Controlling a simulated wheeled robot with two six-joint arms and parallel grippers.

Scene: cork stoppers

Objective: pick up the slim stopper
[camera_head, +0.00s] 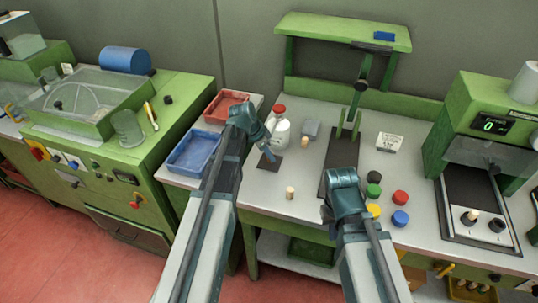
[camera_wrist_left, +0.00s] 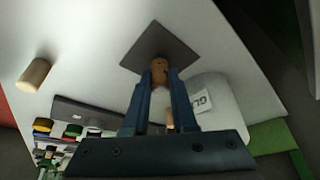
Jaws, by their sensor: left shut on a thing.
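My left gripper (camera_head: 268,154) is shut on a slim brown cork stopper (camera_wrist_left: 160,71), held between the fingertips in the left wrist view. The stopper overlaps a dark square mat (camera_wrist_left: 168,47); I cannot tell whether it touches it. In the head view the gripper hides the stopper, over the mat (camera_head: 270,163). A pale, wider-looking stopper (camera_head: 290,193) stands apart nearer the table's front; it also shows in the left wrist view (camera_wrist_left: 33,75). Another stopper (camera_head: 305,142) stands to the right of the gripper. My right gripper (camera_head: 330,214) is over the table, its fingers unclear.
A white bottle with a red cap (camera_head: 281,133) stands close behind my left gripper. Blue (camera_head: 193,153) and red (camera_head: 226,103) trays are to the left. Coloured caps, including a red one (camera_head: 400,198), lie right of my right gripper. A green press (camera_head: 355,95) stands behind.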

